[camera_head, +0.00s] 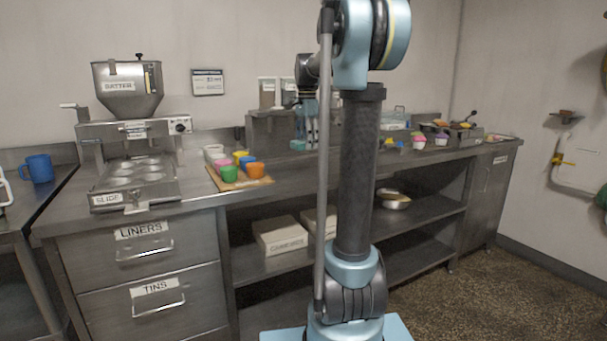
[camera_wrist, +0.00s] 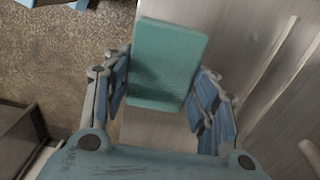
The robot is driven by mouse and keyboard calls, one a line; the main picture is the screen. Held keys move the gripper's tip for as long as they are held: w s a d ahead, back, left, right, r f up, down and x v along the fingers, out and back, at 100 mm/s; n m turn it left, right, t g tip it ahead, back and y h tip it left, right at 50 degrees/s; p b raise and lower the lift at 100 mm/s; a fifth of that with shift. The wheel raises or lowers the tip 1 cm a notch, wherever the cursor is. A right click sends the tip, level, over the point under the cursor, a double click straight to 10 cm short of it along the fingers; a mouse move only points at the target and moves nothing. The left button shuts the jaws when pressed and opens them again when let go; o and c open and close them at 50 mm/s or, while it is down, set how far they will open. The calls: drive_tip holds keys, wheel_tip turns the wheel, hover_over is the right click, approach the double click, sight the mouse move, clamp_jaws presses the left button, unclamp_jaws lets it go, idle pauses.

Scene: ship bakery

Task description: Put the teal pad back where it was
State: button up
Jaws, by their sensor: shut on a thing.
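The teal pad (camera_wrist: 168,58) is a flat block with rounded corners, seen large in the wrist view. My gripper (camera_wrist: 165,88) has its blue fingers on either side of it and is shut on it. Below the pad in that view is a grey metal surface with a floor to its left. In the head view, my gripper (camera_head: 305,122) is over the back part of the long counter, partly hidden by my arm. A small teal patch at its lower end appears to be the pad (camera_head: 297,145).
The metal counter (camera_head: 300,170) bears a batter machine (camera_head: 128,90), a wooden board (camera_head: 245,186) with coloured cups, and more cups and containers at the right (camera_head: 420,143). A blue mug (camera_head: 38,168) stands at far left. Boxes (camera_head: 280,236) sit on the shelf below.

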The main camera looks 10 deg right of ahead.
hover_over(307, 174)
wheel_tip(307, 174, down, 5)
drive_tip(key=shift+a+r, duration=0.1)
drive_tip(key=shift+f, duration=2.55)
drive_tip(key=o, duration=1.1)
drive_tip(key=shift+f, duration=0.1)
